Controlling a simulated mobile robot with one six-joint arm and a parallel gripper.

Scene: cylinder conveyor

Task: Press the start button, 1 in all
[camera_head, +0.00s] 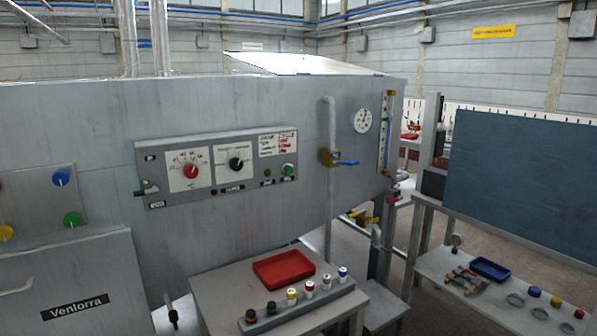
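A grey control panel (222,190) is fixed to the front of a large grey machine (90,110). A green round button (288,169) sits at the panel's right end, below a white notice with red and dark print. To its left are a black dial (236,164) and a red dial (190,171) on white plates. Small dark labels lie under the controls, too small to read, so I cannot tell which one says start. My gripper is not in view.
Below the panel, a grey table (215,292) bears a red tray (284,268) and a row of bottles with coloured caps. A pipe with a blue-handled valve (345,162) stands right of the panel. Coloured knobs (72,219) are at far left. A workbench (440,262) stands right.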

